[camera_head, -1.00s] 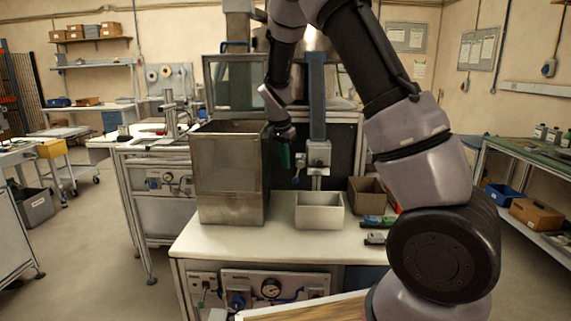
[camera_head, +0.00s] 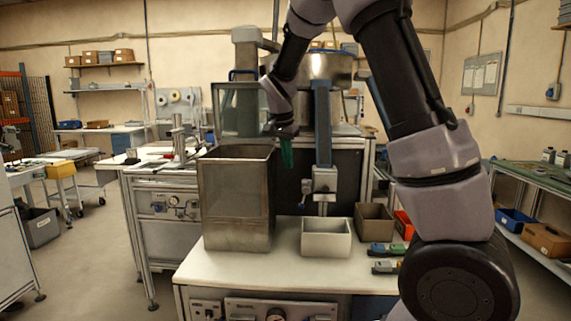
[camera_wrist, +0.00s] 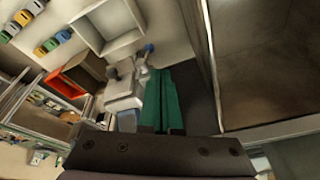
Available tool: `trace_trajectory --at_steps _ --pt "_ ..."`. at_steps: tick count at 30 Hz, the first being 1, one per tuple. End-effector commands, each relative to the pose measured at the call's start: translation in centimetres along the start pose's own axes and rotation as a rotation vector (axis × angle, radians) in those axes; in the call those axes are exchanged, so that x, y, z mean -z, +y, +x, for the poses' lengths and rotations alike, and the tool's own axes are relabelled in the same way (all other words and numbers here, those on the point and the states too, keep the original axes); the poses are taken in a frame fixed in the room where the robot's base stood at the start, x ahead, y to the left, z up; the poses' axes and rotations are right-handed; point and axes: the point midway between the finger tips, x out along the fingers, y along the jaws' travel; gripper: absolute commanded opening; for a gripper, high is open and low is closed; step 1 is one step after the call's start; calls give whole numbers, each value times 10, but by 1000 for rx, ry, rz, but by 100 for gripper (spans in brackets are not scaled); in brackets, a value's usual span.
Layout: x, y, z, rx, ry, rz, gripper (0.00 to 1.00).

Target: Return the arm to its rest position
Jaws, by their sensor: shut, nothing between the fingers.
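My arm is raised over the workbench (camera_head: 250,272) and reaches forward and left. My gripper (camera_head: 287,158), with green fingers, hangs above the bench near the upper right edge of the tall metal bin (camera_head: 235,205). In the wrist view the green fingers of my gripper (camera_wrist: 161,98) lie together, shut with nothing between them. A blue-topped upright post with a grey block (camera_head: 325,183) stands just to the right of my gripper.
A white open box (camera_head: 326,240) and a brown box (camera_head: 373,222) stand on the bench right of the bin. Small coloured blocks (camera_head: 386,250) and an orange bin (camera_head: 404,224) are further right. A green-topped side bench (camera_head: 540,180) stands at the right.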

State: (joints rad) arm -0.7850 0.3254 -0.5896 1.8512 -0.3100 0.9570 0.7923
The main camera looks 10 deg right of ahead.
Motion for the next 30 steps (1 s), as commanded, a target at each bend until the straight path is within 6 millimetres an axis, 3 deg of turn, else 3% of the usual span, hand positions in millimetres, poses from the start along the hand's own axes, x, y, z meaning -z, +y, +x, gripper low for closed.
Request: trace_trajectory --at_steps 5,14,22,27,30 --pt "3 21 -15 43 -42 0 0" --pt "-11 114 -91 265 -129 -74 0" --pt "-55 195 -149 436 -41 -197 0" --pt "-88 230 -165 481 55 -274 0" --pt "-101 242 -168 487 100 -307 0"
